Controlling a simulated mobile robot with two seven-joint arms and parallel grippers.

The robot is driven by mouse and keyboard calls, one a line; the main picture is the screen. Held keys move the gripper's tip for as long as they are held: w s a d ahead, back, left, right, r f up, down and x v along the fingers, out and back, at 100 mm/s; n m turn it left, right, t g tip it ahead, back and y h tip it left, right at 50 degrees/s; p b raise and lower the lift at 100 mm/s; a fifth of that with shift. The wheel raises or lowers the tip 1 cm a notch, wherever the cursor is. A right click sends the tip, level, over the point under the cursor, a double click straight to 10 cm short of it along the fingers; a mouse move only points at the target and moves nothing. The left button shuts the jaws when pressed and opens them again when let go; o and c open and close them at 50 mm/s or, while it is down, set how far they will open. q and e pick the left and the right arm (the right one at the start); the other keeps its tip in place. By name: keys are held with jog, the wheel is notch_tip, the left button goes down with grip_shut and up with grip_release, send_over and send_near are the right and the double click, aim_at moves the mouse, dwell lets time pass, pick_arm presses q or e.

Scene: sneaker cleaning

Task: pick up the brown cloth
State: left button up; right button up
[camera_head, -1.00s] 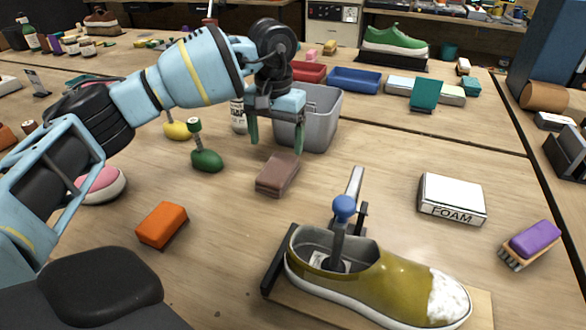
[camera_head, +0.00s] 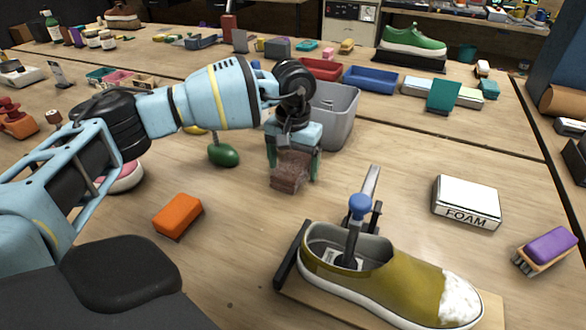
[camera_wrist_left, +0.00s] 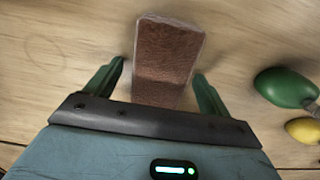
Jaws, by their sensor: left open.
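The brown cloth (camera_head: 291,170) is a folded brown block on the wooden table, left of the shoe stand. My left gripper (camera_head: 293,170) is lowered over it, open, with one green finger on each side of the cloth. In the left wrist view the cloth (camera_wrist_left: 168,60) lies between the two fingers of the gripper (camera_wrist_left: 160,85), with a visible gap on both sides. Its far end reaches beyond the fingertips. My right gripper is not in view.
A grey bin (camera_head: 335,115) stands just behind the gripper. A green brush (camera_head: 223,155) lies to its left and an orange block (camera_head: 177,215) nearer. A mustard shoe (camera_head: 385,278) sits on a stand in front. A foam box (camera_head: 467,201) and a purple brush (camera_head: 549,248) lie right.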

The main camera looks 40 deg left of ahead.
aim_at(293, 163)
pick_arm(q)
jog(key=shift+f, duration=0.15)
jog(key=c, duration=1.1)
notch_tip(293, 163, up, 10)
jog(key=o, duration=0.4)
jog(key=shift+c, duration=1.3)
